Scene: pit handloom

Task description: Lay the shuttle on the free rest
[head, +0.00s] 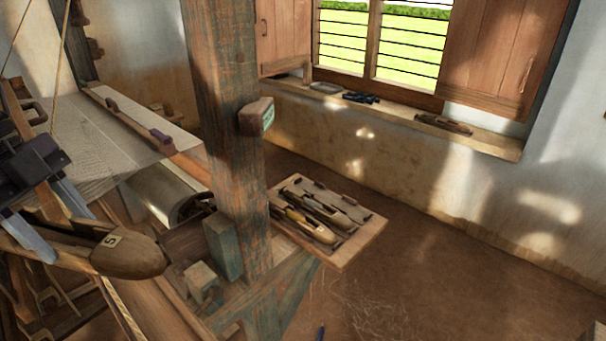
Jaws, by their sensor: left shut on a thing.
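My left gripper (48,222) is at the left edge, its two pale fingers shut on a brown wooden shuttle. The shuttle (132,256) has a pointed, rounded end towards the right and a small tag that looks like a 5. Its other end is partly hidden by the gripper and the frame edge. The wooden rest board (368,238) lies beyond the post, to the right of and apart from the held shuttle. Two shuttles lie side by side on its near-left part, one of them paler (303,222). The free rest (350,203) seems to be the bare strip between dark pegs on the far-right side. My right gripper is not in view.
A thick weathered post (228,120) stands between the held shuttle and the board. Wooden blocks (222,248) stand at its foot. The loom's cloth (92,140) and beams fill the left. A window sill (400,122) holds small items. Open floor lies right of the board.

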